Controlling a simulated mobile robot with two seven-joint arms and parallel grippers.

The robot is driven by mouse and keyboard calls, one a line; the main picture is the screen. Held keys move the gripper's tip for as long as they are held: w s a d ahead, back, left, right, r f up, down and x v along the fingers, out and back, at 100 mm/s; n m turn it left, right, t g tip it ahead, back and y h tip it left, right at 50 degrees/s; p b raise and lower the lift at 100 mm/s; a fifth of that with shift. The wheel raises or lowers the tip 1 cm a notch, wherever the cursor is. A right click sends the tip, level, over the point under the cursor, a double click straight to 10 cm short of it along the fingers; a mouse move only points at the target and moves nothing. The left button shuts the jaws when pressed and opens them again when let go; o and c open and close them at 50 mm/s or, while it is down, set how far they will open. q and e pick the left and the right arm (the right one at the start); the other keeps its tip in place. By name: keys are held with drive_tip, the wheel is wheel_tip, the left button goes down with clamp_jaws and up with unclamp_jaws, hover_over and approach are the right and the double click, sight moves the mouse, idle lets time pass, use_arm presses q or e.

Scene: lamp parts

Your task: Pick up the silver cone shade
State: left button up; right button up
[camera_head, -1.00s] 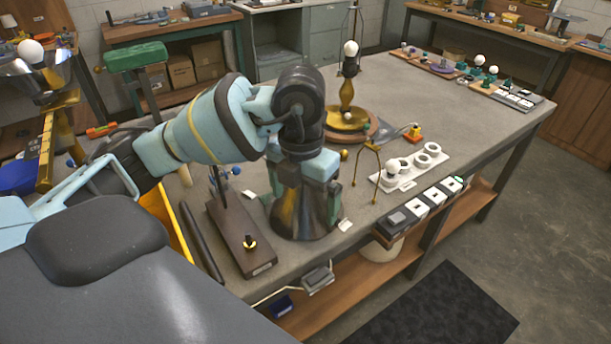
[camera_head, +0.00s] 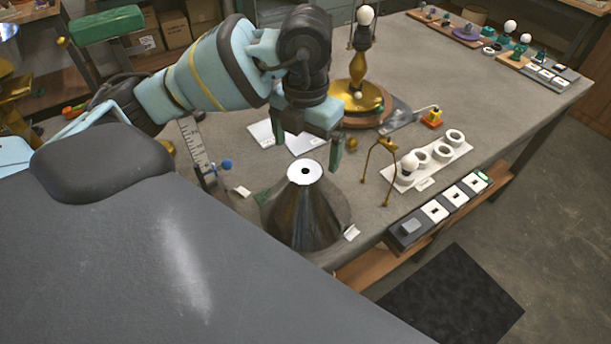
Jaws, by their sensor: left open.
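The silver cone shade (camera_head: 302,218) stands upright on the near edge of the grey workbench in the head view, wide end down. Its white top with a dark hole shows fully. My left gripper (camera_head: 308,146) is above the shade, with its green fingers spread apart and pointing down. The fingertips are near or above the level of the shade's top, and nothing is between them. My right gripper is not in view.
A brass lamp with a bulb (camera_head: 359,98) stands behind the gripper. A gold tripod stand (camera_head: 381,172) and a white socket board (camera_head: 432,160) are to the right. White sheets (camera_head: 300,141) lie behind. The right-centre benchtop (camera_head: 480,110) is mostly clear.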

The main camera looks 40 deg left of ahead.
sight(305, 192)
use_arm(q)
wheel_tip(305, 192, down, 8)
drive_tip(key=shift+r, duration=0.25)
idle(0.4)
drive_tip(key=shift+w+a, duration=0.1)
drive_tip(key=shift+c, duration=0.5)
drive_tip(key=c, duration=2)
drive_tip(key=shift+r, duration=0.1)
clamp_jaws()
